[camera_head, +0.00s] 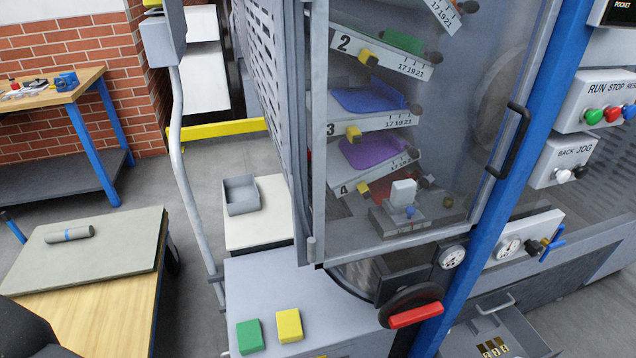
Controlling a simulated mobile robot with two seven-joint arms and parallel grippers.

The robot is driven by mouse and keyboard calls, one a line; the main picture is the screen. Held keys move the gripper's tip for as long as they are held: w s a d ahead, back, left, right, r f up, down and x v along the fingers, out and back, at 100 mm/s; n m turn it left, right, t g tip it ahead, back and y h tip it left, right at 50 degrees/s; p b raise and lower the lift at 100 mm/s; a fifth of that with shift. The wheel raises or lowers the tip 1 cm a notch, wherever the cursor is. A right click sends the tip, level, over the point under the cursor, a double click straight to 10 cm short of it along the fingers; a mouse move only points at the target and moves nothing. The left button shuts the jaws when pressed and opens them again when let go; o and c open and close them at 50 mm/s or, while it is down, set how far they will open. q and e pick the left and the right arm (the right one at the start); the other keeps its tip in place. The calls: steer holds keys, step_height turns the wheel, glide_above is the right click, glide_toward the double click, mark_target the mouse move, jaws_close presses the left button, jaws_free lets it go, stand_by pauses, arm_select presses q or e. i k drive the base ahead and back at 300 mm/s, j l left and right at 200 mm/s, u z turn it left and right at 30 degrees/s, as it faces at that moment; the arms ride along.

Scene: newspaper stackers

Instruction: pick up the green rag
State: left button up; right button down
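The green rag (250,336) is a small folded green block lying flat on a light grey cabinet top (262,285) at the bottom centre. A similar yellow rag (289,325) lies just to its right, with a narrow gap between them. Nothing covers the green rag. Neither of my grippers can be made out. A dark rounded shape at the bottom left corner is cut off by the frame, and I cannot tell what it is.
A machine with a clear door (465,120) and a red-handled wheel (414,315) stands right of the rags. A grey tray (241,195) sits on a white surface behind. A wooden cart (85,315) with a grey mat (95,255) and roll (70,235) stands left. The cabinet top behind the rags is clear.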

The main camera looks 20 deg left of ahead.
mark_target(249, 335)
steer(key=u, duration=1.05)
